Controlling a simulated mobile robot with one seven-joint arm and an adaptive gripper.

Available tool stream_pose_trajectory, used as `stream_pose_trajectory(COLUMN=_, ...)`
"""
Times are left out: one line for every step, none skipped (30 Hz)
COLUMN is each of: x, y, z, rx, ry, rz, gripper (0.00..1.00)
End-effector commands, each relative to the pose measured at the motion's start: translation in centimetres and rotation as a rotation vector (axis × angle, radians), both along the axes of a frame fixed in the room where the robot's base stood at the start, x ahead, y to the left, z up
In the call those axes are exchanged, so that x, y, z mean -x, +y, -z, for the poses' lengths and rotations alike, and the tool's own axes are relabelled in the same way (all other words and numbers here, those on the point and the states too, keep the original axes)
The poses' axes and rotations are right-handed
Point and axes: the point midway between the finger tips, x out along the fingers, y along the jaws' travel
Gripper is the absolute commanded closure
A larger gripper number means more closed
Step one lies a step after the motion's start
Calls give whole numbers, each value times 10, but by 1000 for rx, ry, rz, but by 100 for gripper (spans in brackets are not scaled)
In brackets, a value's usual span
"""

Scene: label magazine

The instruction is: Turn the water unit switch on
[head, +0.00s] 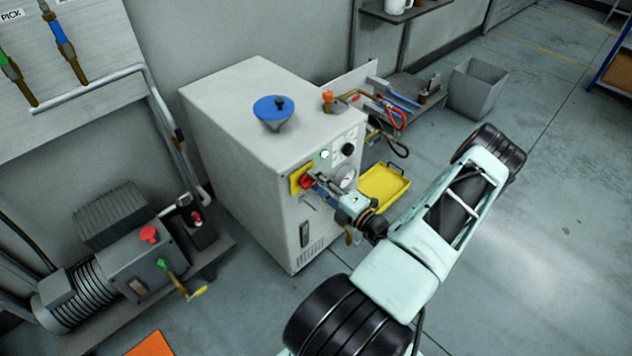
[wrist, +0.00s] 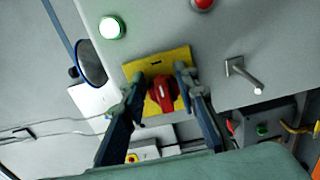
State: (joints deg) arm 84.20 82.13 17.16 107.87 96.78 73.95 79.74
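The water unit (head: 235,130) is a light grey cabinet with a control panel on its right-facing side. Its switch is a red rotary knob (wrist: 163,93) on a yellow plate (wrist: 150,68); the red knob (head: 306,182) and yellow plate (head: 296,180) also show in the head view. My gripper (wrist: 160,84) is at the panel with its two fingers apart, one on each side of the knob. The gripper (head: 318,182) partly covers the panel in the head view. I cannot tell whether either fingertip touches the knob.
A lit green lamp (wrist: 112,28), a red button (wrist: 203,3) and a metal lever (wrist: 243,75) are near the switch. A blue funnel (head: 272,108) is on top of the unit. A yellow tray (head: 384,188) is beside it. A pump (head: 110,275) stands left.

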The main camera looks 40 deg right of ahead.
Motion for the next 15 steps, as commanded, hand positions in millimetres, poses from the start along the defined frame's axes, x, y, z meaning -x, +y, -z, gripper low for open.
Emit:
stream_pose_trajectory(x=0, y=0, z=0, rx=-1, ry=0, rz=0, gripper=67)
stream_pose_trajectory(x=0, y=0, z=0, rx=-1, ry=0, rz=0, gripper=64)
stream_pose_trajectory(x=0, y=0, z=0, rx=0, ry=0, rz=0, gripper=59)
stream_pose_trajectory(x=0, y=0, z=0, rx=0, ry=0, rz=0, gripper=56)
stream_pose_trajectory(x=0, y=0, z=0, rx=0, ry=0, rz=0, gripper=56)
stream_pose_trajectory(x=0, y=0, z=0, rx=0, ry=0, rz=0, gripper=56)
stream_pose_trajectory(x=0, y=0, z=0, rx=0, ry=0, rz=0, gripper=56)
stream_pose_trajectory(x=0, y=0, z=0, rx=0, ry=0, rz=0, gripper=56)
stream_pose_trajectory(x=0, y=0, z=0, rx=0, ry=0, rz=0, gripper=56)
stream_pose_trajectory(x=0, y=0, z=0, rx=0, ry=0, rz=0, gripper=56)
stream_pose_trajectory(x=0, y=0, z=0, rx=0, ry=0, rz=0, gripper=56)
stream_pose_trajectory(x=0, y=0, z=0, rx=0, ry=0, rz=0, gripper=56)
stream_pose_trajectory(x=1, y=0, z=0, rx=0, ry=0, rz=0, gripper=56)
stream_pose_trajectory(x=2, y=0, z=0, rx=1, ry=0, rz=1, gripper=56)
stream_pose_trajectory(x=5, y=-1, z=0, rx=1, ry=1, rz=2, gripper=56)
